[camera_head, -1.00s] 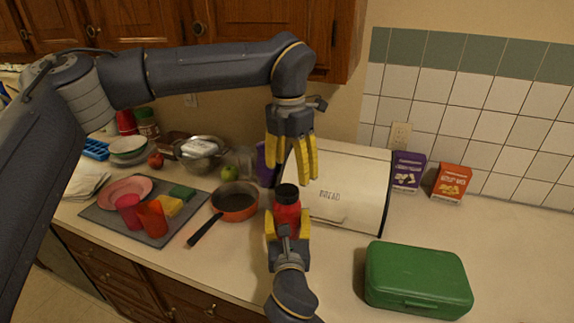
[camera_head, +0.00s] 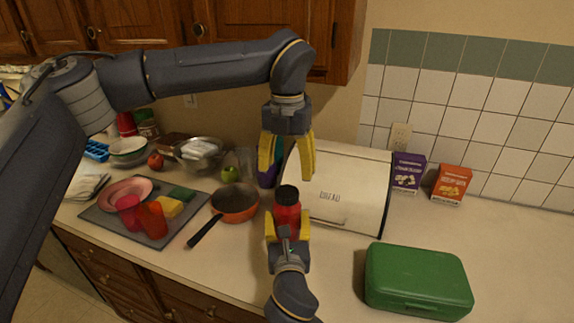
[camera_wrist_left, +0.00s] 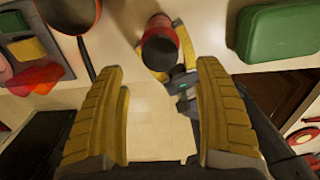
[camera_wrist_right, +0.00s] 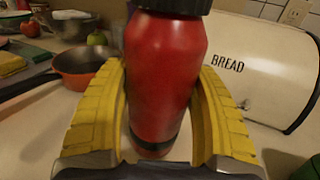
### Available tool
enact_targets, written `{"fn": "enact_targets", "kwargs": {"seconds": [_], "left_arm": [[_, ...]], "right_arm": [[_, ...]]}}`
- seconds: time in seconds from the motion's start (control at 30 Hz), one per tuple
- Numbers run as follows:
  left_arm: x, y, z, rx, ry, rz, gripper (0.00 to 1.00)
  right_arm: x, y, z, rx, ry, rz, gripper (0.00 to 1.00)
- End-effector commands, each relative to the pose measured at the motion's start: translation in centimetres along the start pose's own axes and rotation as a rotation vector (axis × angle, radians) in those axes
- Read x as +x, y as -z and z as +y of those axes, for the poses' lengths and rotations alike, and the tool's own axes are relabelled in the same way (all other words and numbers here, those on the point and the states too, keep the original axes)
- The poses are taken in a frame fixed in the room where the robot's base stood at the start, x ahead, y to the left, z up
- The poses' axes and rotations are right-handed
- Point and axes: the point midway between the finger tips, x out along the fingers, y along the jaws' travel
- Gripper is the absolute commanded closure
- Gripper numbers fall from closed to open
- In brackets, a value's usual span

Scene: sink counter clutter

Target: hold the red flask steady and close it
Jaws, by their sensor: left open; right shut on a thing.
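The red flask (camera_head: 287,209) stands upright on the counter in front of the bread box, with a dark lid (camera_head: 287,194) on its top. My right gripper (camera_head: 287,228) is shut around the flask's body from the front; the right wrist view shows the red body (camera_wrist_right: 165,75) between its yellow fingers. My left gripper (camera_head: 287,172) is open and empty above the flask, its fingers pointing down. In the left wrist view the dark lid (camera_wrist_left: 160,50) lies beyond the open fingers, apart from them. Whether the lid is fully tight cannot be told.
A cream bread box (camera_head: 345,190) stands right behind the flask. An orange pan (camera_head: 235,203) is to the left, its handle toward the front. A green case (camera_head: 418,280) lies at the right. A grey mat (camera_head: 150,232) holds cups and a pink plate.

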Motion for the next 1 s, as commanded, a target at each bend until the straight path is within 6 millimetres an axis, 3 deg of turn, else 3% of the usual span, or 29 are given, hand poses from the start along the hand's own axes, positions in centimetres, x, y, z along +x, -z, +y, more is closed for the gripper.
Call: {"fn": "enact_targets", "kwargs": {"seconds": [0.6,1.0], "left_arm": [[6.8,0.0,0.0,0.001,0.000,0.001,0.30],[7.7,0.0,0.0,0.001,0.000,0.000,0.30]], "right_arm": [[0.0,0.0,0.0,0.000,0.000,0.000,1.00],[0.0,0.0,0.0,0.000,0.000,0.000,1.00]]}}
